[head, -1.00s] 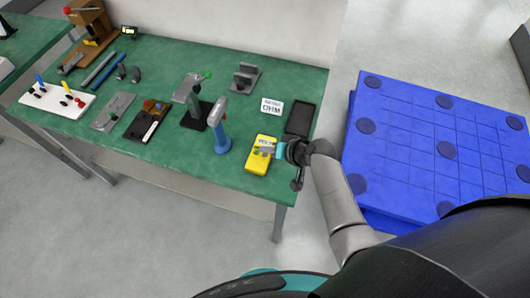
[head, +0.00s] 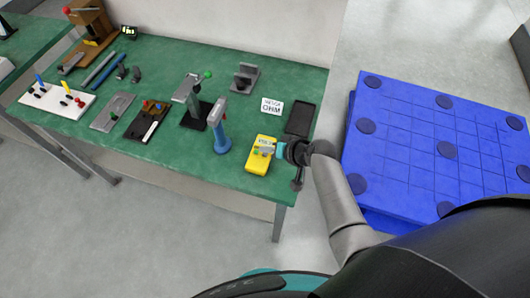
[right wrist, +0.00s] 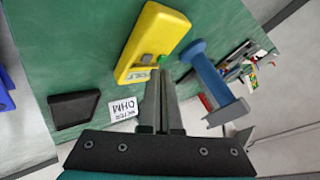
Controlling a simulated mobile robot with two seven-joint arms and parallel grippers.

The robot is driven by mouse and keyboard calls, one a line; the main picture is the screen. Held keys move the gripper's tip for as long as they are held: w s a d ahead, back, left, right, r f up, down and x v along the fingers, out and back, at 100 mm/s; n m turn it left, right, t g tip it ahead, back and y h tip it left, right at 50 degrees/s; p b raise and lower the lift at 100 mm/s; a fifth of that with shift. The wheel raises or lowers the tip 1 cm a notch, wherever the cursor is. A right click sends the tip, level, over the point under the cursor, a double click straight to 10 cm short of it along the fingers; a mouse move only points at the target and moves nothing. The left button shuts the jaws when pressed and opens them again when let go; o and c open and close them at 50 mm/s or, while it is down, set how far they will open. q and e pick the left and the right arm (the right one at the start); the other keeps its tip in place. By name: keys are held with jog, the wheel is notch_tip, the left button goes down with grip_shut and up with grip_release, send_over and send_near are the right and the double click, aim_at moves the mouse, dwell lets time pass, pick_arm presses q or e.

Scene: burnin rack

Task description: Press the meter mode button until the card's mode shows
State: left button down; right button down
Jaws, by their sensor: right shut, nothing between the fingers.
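The yellow meter (head: 258,163) lies near the front right of the green bench; it also shows in the right wrist view (right wrist: 150,32). It has a green button (right wrist: 162,59) and a small grey part beside it. My right gripper (head: 270,149) is shut and empty, with its fingertips over the meter, close to the green button in the right wrist view (right wrist: 159,74). I cannot tell whether they touch. The meter's display text is too small to read. The white card (head: 272,106) behind the meter reads "METER OHM"; it also shows in the wrist view (right wrist: 123,106). My left gripper is out of view.
A blue-handled tool (head: 221,133) stands just left of the meter. A dark tray (head: 299,119) lies right of the card. A clamp stand (head: 194,105) and several other fixtures fill the bench's left. A blue pallet (head: 430,150) stands right of the bench.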

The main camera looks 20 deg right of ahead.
aim_at(268, 158)
jog(key=shift+f, duration=0.4)
jog(key=shift+f+b, duration=0.4)
jog(key=shift+b, duration=0.15)
dwell(0.6)
jog(key=shift+r+p, duration=0.8)
jog(key=shift+p, duration=0.05)
notch_tip(268, 158, up, 5)
jog(key=p, duration=0.5)
